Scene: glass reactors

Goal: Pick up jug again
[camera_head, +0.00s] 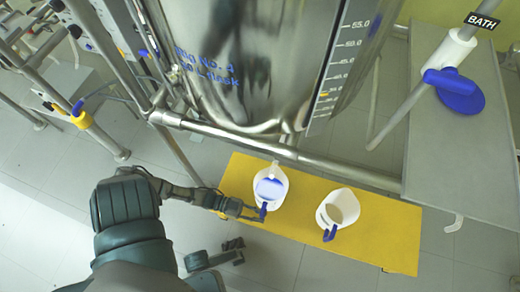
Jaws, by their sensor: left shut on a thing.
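Two white jugs with blue handles are at the yellow platform (385,235) under the reactor. The left jug (283,196) has blue showing inside its mouth. My left gripper (254,210) reaches in from the left and is shut on the blue handle of the left jug. I cannot tell whether this jug touches the platform.
The large glass reactor (250,60) fills the top middle, with a steel frame bar (290,155) running just above the jugs. A grey bench (460,150) and a pipe with a blue valve handle (455,90) are at right. Grey floor lies around the platform.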

